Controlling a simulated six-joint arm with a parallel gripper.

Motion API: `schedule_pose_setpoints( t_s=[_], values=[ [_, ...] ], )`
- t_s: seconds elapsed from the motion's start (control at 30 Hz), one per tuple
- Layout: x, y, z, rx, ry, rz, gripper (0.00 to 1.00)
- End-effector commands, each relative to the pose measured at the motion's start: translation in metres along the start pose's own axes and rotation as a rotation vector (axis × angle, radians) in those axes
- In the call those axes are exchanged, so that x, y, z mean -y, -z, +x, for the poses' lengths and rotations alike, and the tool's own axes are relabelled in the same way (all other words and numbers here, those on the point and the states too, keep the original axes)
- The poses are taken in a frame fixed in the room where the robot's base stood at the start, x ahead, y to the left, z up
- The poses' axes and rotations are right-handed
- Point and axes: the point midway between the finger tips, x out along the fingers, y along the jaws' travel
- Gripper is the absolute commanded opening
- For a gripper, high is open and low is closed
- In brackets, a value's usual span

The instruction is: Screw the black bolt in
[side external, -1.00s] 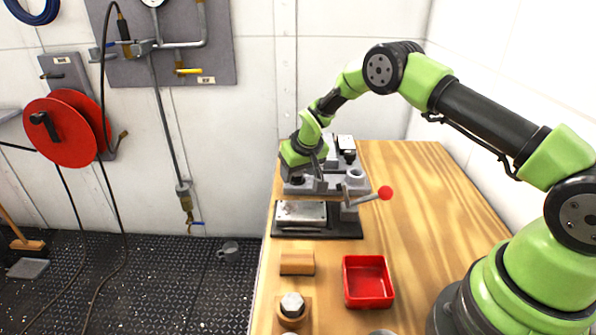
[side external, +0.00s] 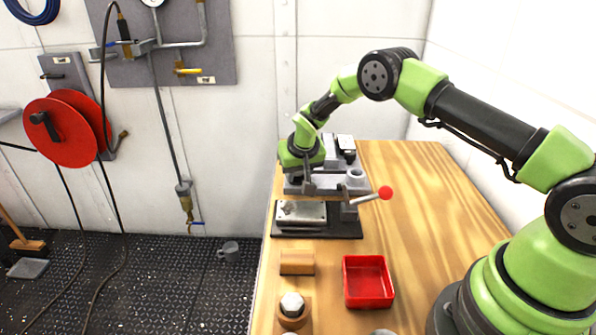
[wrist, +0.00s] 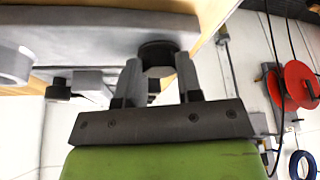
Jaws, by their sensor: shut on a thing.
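The black bolt (wrist: 158,52) shows in the wrist view between my two fingertips, at the edge of a grey fixture plate (wrist: 90,32). My gripper (wrist: 159,72) is shut on the bolt's head, one finger on each side. In the side external view my gripper (side external: 309,181) is low over the left part of the grey fixture (side external: 325,184) and hides the bolt. How deep the bolt sits in the plate cannot be told.
A lever with a red ball (side external: 385,193) sticks out at the fixture's right. The table (side external: 430,205) is clear to the right.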

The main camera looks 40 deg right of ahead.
Motion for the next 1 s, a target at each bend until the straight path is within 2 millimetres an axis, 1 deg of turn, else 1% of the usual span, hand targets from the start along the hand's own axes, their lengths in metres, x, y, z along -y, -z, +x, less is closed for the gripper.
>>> schedule_pose_setpoints(
  t_s=[0.2, 0.5, 0.53, 0.57, 0.6, 0.63, 0.87, 1.0],
  values=[
    [0.0009, 0.0004, -0.0001, -0.002, -0.039, 0.095, 0.09],
    [0.0007, 0.0004, -0.0002, -0.002, -0.041, 0.103, 0.09],
    [0.0007, 0.0005, -0.0003, -0.002, -0.041, 0.103, 0.4],
    [0.0007, 0.0005, -0.0003, -0.002, -0.041, 0.103, 0.47],
    [0.0007, 0.0004, -0.0002, -0.002, -0.041, 0.103, 0.56],
    [0.0007, 0.0004, -0.0002, -0.002, -0.041, 0.102, 0.59],
    [0.0007, 0.0003, -0.0002, -0.001, -0.041, 0.101, 0.59],
    [0.0012, 0.0008, -0.0062, -0.002, -0.041, 0.101, 0.59]
  ],
)
